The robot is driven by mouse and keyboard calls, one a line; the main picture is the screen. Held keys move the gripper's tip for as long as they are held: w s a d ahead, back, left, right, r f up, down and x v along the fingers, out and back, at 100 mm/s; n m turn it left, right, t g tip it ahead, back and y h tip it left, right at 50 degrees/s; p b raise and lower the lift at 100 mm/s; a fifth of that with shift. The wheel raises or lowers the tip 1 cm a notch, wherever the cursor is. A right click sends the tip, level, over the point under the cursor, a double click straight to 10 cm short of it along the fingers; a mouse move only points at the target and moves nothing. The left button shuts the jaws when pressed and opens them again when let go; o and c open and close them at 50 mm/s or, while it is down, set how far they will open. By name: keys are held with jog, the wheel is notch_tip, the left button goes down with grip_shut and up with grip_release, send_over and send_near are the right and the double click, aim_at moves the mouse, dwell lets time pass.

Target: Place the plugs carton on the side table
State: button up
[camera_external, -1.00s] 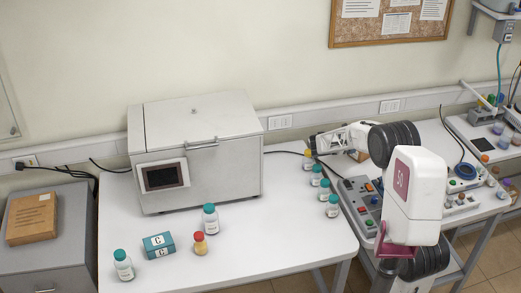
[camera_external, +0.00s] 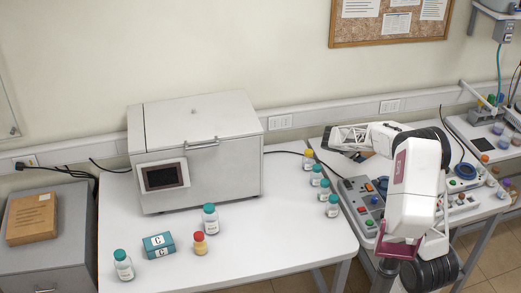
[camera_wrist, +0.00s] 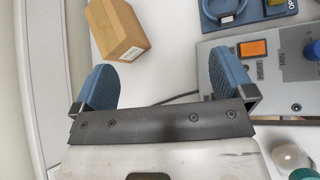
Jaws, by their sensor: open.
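My gripper (camera_wrist: 163,80) is open and empty, with blue finger pads. In the external view my arm largely hides the carton.
A control panel with colored buttons (camera_wrist: 262,75) is right of my gripper. Several bottles (camera_external: 324,190) stand near the middle table's right edge. That table (camera_external: 285,240) also holds a large grey machine (camera_external: 195,150), a teal box (camera_external: 158,245) and more bottles; its front right is clear.

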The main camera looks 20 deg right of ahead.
jog(key=s+a+r+m+y, duration=0.1)
jog(key=s+a+m+y, duration=0.2)
jog(key=s, duration=1)
jog(key=s+a+r+m+y, duration=0.1)
jog(key=s+a+m+y, duration=0.3)
jog(key=s+m, duration=0.4)
jog(key=s+a+r+m+y, duration=0.1)
jog(key=s+a+m+y, duration=0.2)
jog(key=s, duration=1.7)
jog(key=a+m, duration=0.2)
jog(key=shift+r+m, duration=0.3)
